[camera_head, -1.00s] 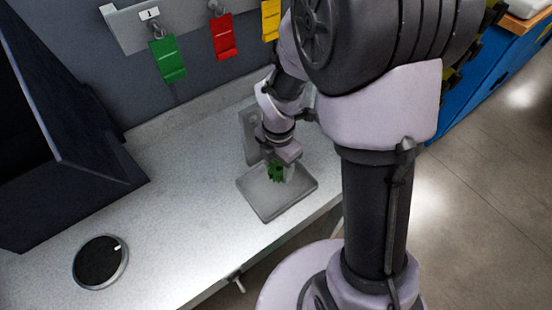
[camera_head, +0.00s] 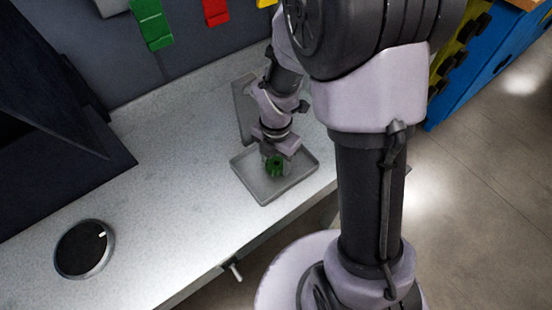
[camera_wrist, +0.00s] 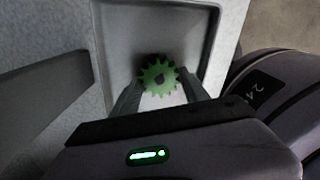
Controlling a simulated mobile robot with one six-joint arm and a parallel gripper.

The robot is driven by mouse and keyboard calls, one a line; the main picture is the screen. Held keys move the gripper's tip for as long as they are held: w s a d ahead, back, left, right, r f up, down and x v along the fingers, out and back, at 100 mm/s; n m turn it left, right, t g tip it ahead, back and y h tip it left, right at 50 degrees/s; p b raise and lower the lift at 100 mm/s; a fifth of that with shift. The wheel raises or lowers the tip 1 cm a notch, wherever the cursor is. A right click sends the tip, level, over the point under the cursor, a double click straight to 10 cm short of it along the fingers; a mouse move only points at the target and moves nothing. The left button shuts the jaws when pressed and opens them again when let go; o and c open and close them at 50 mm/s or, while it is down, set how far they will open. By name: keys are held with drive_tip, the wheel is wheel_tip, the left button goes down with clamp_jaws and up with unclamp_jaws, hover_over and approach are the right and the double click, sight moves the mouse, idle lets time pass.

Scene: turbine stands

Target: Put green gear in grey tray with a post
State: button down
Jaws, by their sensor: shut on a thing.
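The green gear (camera_head: 274,165) is between the fingers of my gripper (camera_head: 277,160), over the grey tray (camera_head: 270,191). In the wrist view the gear (camera_wrist: 158,77) shows its toothed face and dark centre hole, with the fingertips of my gripper (camera_wrist: 160,88) on its two sides. My gripper is shut on it. The tray (camera_wrist: 122,30) surrounds the gear in that view. The upright grey post (camera_head: 243,105) stands at the tray's back left edge. Whether the gear touches the tray floor I cannot tell.
A round black dial (camera_head: 84,248) sits on the pale bench (camera_head: 165,190) at the left. A dark open box (camera_head: 60,150) stands at the back left. Green (camera_head: 152,25) and red (camera_head: 215,10) tags hang on the wall. The bench between dial and tray is clear.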

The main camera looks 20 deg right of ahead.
sight(276, 164)
drive_tip(key=shift+f, duration=0.3)
drive_tip(key=shift+c, duration=1.5)
unclamp_jaws()
drive_tip(key=shift+r, duration=0.1)
wheel_tip(276, 164, up, 7)
drive_tip(key=p, duration=0.6)
